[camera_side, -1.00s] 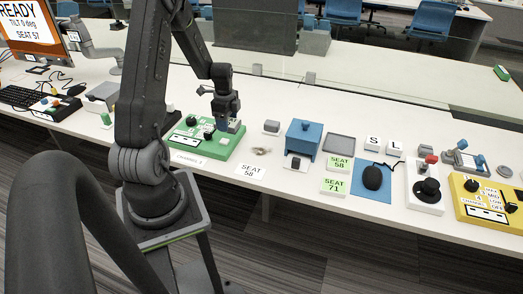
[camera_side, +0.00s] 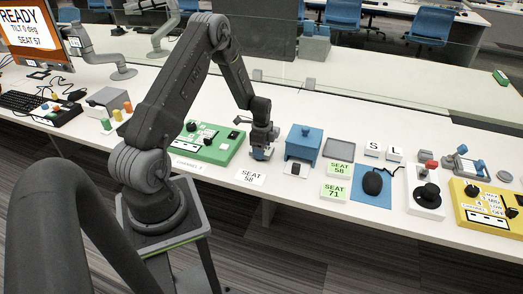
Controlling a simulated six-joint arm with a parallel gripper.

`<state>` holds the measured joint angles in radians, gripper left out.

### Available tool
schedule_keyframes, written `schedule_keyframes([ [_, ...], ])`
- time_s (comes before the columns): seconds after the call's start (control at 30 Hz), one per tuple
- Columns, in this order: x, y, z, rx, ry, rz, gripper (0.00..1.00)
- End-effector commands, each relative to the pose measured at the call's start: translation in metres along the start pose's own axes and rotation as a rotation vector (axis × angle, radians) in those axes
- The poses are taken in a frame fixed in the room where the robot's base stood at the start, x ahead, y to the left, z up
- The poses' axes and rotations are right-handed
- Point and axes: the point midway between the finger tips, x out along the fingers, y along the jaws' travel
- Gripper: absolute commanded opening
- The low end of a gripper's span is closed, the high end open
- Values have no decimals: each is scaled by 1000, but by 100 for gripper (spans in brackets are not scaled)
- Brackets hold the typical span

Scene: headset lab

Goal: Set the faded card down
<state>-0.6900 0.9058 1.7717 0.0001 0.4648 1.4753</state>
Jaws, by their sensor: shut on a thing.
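My gripper (camera_side: 262,151) points down over the white table, just right of the green box (camera_side: 212,143) and left of the blue box (camera_side: 303,143). It is shut on a small pale piece at its fingertips, which I take to be the faded card; it is mostly hidden and its face cannot be read. I cannot tell whether it touches the table. A white SEAT 58 label (camera_side: 250,177) lies flat at the front edge below my gripper.
Two green labels, SEAT 58 (camera_side: 340,169) and SEAT 71 (camera_side: 334,191), lie right of the blue box.

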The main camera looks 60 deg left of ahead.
Motion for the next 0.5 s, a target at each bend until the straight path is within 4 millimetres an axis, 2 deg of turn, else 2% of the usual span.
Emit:
schedule_keyframes([
  [0.1, 10, 0, 0, 0, 0, -1, 33],
  [0.47, 14, 0, 0, 0, 0, 0, 33],
  [0.5, 13, 0, 0, 0, 0, -1, 64],
])
